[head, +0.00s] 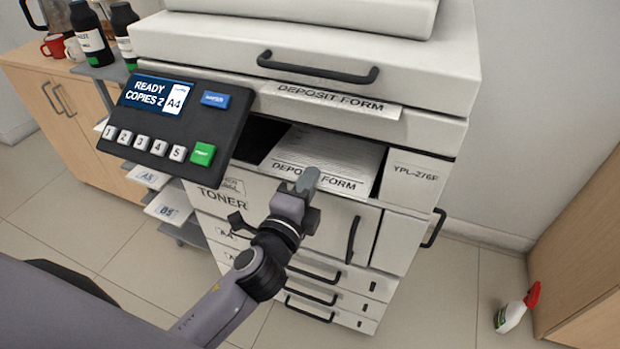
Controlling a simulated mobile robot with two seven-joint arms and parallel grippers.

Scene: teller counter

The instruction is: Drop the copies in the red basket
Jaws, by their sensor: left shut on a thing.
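The copies (345,158) are white sheets marked "DEPOSIT FORM" lying in the output slot of the copier (415,205). My left gripper (308,181) is at their front edge, shut on them, and its fingers cover part of the printed title. How many sheets it holds cannot be told. Another "DEPOSIT FORM" sheet (338,102) sticks out from under the copier lid. The red basket is not in view, and neither is my right gripper.
The control panel (165,122) reads "READY COPIES 2" and juts out left of the slot. A shelf with paper packs (168,205) and black bottles (92,36) stands at left. A spray bottle (515,310) is on the floor at right, beside a wooden cabinet (590,240).

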